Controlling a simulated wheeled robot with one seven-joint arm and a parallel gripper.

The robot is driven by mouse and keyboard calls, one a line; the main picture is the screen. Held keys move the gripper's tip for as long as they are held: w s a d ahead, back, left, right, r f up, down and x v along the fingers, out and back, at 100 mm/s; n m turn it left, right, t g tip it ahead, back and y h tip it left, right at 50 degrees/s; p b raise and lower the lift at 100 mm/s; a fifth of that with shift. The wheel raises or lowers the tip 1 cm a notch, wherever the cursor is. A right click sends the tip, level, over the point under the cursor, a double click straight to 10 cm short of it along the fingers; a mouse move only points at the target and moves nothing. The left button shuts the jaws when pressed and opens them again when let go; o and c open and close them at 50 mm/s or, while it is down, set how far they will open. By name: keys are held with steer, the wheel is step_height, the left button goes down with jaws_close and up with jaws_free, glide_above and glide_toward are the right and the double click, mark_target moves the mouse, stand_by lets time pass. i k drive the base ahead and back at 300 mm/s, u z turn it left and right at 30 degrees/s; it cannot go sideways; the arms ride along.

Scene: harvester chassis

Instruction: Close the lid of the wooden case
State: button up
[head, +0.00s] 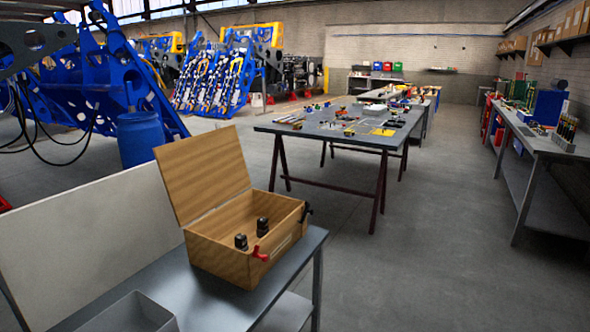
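The wooden case (222,263) stands on a grey metal bench at the lower left. Its lid (203,172) is raised, standing up and leaning back to the left of the box. Two small black parts, one (240,242) near the front wall and one (262,227) near the right wall, show in the open case. My gripper is not in view.
The case's bench (225,309) also bears a grey open tray (128,313) at the front. A pale upright panel (90,240) stands behind the bench. A grey trestle table (345,126) with small parts is beyond. The floor at right is clear.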

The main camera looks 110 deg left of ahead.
mark_target(202, 171)
steer(key=u, duration=3)
steer(key=i, duration=6.3)
steer(key=u, duration=2.25)
